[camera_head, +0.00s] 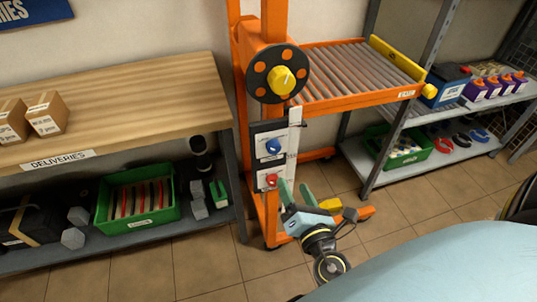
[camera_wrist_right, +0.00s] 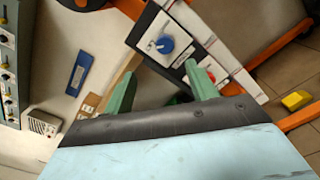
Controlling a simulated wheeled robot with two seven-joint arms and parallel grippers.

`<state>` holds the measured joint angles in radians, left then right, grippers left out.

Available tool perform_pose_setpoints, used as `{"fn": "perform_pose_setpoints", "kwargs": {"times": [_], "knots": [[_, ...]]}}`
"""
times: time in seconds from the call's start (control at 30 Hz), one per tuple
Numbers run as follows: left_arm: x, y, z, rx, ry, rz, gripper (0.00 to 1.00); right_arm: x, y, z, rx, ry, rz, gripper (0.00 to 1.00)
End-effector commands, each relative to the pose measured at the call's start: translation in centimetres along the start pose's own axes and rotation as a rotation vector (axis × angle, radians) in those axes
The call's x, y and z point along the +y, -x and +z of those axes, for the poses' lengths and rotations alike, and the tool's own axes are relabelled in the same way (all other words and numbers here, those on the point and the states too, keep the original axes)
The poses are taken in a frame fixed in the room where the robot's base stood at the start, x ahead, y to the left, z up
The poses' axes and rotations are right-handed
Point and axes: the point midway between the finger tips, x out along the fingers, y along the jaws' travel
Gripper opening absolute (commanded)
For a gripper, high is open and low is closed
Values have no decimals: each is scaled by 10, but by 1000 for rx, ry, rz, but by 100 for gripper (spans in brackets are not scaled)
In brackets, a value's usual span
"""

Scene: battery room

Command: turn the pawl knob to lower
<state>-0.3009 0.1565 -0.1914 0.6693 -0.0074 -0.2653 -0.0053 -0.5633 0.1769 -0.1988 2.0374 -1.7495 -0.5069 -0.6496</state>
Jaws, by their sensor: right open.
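A control panel (camera_head: 287,148) is mounted on the orange lifter's post. It carries a blue knob (camera_head: 273,146) above a red knob (camera_head: 271,180); I cannot read which one is the pawl knob. My right gripper (camera_head: 294,190), with green fingers, is in front of the panel's lower part, just right of the red knob. In the right wrist view, the open, empty fingers (camera_wrist_right: 162,88) point toward the panel. The blue knob (camera_wrist_right: 165,44) lies beyond them, and a finger partly hides the red knob (camera_wrist_right: 211,76). My left gripper is not in view.
A black handwheel (camera_head: 259,81) with a yellow hub sits above the panel. The orange lifter's roller deck (camera_head: 345,72) extends right toward a shelf rack (camera_head: 465,152). The deliveries bench (camera_head: 130,95) stands left, with a green crate (camera_head: 137,218) beneath.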

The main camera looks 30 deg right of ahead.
Motion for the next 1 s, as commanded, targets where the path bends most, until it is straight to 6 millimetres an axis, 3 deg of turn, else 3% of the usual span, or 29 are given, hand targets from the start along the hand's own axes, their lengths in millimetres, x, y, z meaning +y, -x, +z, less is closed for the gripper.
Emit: {"fn": "perform_pose_setpoints", "kwargs": {"times": [0.1,0.27,0.4,0.7,1.0], "knots": [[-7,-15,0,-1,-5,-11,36,-9,0,-12,0,0,0,57],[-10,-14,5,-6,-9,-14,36,-10,-9,-12,-1,-1,0,57],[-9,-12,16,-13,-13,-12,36,-8,-31,-10,-3,-2,1,57],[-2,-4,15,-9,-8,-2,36,-8,-94,-11,-2,-2,1,57],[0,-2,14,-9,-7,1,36,-9,-130,-12,0,-1,0,57]]}}
